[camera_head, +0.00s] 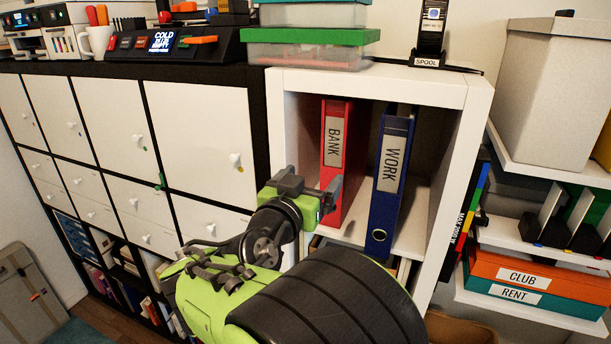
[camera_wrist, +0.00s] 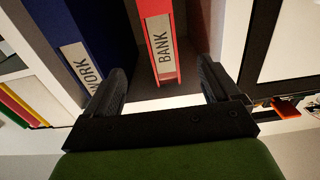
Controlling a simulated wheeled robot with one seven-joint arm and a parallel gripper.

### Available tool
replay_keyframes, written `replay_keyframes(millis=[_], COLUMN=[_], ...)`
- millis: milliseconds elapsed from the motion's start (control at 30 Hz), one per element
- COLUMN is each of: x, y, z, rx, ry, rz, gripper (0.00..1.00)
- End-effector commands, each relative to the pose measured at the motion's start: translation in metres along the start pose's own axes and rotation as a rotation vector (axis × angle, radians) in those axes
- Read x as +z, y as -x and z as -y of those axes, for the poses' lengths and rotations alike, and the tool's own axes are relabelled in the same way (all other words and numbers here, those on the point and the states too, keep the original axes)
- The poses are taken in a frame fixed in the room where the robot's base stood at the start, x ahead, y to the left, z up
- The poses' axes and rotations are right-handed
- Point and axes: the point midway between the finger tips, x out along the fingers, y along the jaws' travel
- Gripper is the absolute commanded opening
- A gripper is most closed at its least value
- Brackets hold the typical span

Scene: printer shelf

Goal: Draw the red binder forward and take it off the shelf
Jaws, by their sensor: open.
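The red binder (camera_head: 335,150), labelled BANK, stands upright in the white cubby at the left side. In the wrist view the red binder (camera_wrist: 164,60) shows its spine and label between my two fingers, with its lower end near their level. My gripper (camera_head: 318,192) is in front of the binder's lower spine. In the wrist view my gripper (camera_wrist: 160,92) is open, with a finger on each side of the spine and gaps between them. I cannot tell how deep the fingers reach past the spine's front. My arm hides part of the shelf's lower front.
A blue binder (camera_head: 390,180), labelled WORK, stands close to the right of the red one, leaning slightly. The white shelf frame (camera_head: 456,165) bounds the cubby. White cabinet doors (camera_head: 205,135) are on the left. Green-lidded boxes (camera_head: 308,48) sit on top.

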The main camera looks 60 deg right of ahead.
Motion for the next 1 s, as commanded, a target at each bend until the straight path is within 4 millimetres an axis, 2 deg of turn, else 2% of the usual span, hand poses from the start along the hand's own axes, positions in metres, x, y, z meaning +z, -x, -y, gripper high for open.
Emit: replay_keyframes(millis=[167,700,833,1000], x=[-0.001,-0.003,-0.002,0.0], y=[-0.019,-0.127,-0.146,-0.157], z=[-0.001,-0.002,-0.001,0.0], rx=[0.006,0.007,0.003,0.001], ry=[0.004,0.003,0.003,0.001], rz=[0.003,0.001,0.002,0.001], gripper=[0.89,0.89,0.89,0.89])
